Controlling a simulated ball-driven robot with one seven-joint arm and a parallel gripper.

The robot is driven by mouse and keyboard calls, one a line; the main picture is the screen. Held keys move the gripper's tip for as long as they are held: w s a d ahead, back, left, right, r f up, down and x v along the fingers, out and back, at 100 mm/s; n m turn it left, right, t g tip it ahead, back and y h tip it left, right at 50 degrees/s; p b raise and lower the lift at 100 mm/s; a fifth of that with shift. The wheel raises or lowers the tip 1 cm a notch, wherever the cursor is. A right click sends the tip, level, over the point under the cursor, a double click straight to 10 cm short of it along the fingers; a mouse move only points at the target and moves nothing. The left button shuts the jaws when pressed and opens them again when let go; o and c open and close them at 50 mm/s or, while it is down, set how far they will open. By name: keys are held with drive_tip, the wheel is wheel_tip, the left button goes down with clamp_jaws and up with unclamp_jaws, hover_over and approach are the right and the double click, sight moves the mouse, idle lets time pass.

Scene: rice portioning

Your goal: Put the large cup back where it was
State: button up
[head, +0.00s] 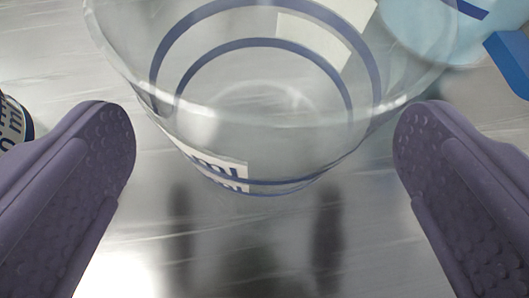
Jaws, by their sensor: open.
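A large clear cup (265,160) with blue bands and a white label reading "ml" stands upright on the grey, streaked surface. Its upper rim is partly cut off by the top of the view, and I see no contents in it. My gripper (264,150) is open, with one purple finger on the left of the cup and one on the right. There is a visible gap between each fingertip and the cup wall at the base. The fingers are not closed on it.
A light blue container (420,30) stands behind at the upper right, with a blue block-like piece (510,62) beside it at the right edge. A small labelled container (14,122) shows at the left edge. The shiny surface (250,250) in front of the cup is clear.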

drive_tip(key=p+v, duration=0.7)
drive_tip(key=v, duration=0.2)
drive_tip(key=shift+p, duration=0.3)
drive_tip(key=shift+r, duration=0.1)
